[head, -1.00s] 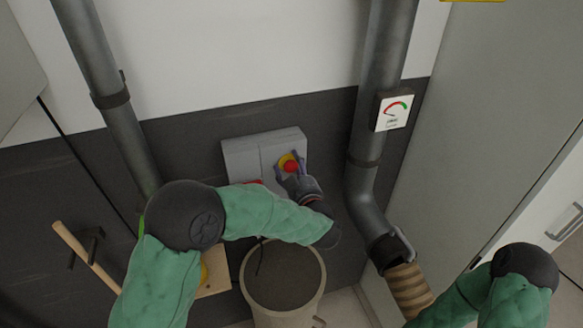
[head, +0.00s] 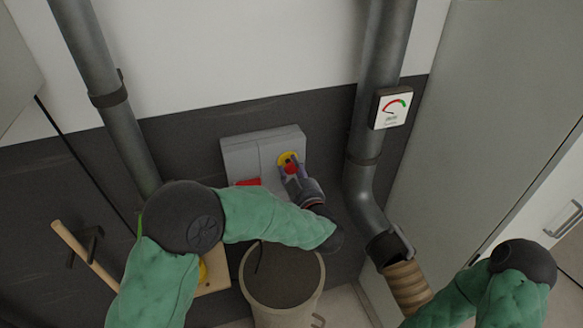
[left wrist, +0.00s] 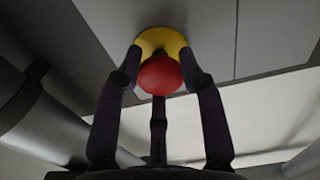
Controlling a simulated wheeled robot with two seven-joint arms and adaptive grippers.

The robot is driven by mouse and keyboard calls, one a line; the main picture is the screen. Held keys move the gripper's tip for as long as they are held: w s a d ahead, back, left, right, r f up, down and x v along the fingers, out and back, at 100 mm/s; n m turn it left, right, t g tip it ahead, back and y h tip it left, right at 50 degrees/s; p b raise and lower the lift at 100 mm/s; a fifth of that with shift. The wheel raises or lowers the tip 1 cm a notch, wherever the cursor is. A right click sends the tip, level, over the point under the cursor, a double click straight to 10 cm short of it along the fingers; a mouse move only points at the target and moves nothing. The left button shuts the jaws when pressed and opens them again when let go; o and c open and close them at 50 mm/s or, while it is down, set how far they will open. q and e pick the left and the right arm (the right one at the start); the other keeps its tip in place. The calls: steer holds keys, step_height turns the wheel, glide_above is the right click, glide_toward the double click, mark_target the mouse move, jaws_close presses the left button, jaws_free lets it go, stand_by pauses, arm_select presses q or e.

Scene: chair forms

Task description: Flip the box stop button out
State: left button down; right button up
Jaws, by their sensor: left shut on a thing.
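The grey box (head: 240,156) is mounted on the dark lower wall. Its red stop button (head: 290,168) sits on a yellow round base (head: 283,158). My left gripper (head: 291,171) is at the button from the front and below. In the left wrist view, the gripper's fingers (left wrist: 159,85) stand around the red button (left wrist: 160,76), in front of the yellow base (left wrist: 160,40), and are shut on it. A second red part (head: 247,182) shows low on the box, partly behind my left arm. My right gripper is out of the frame.
A grey bucket (head: 247,282) stands below my left forearm. Another pipe (head: 107,100) is at left. A wooden handle (head: 82,252) leans at lower left.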

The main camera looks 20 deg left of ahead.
arm_select(q)
steer(key=c, duration=0.7)
jaws_free()
steer(key=shift+s+d, duration=0.15)
steer(key=shift+s, duration=0.05)
steer(key=shift+c, duration=0.2)
steer(key=shift+w, duration=0.1)
steer(key=v, duration=1.2)
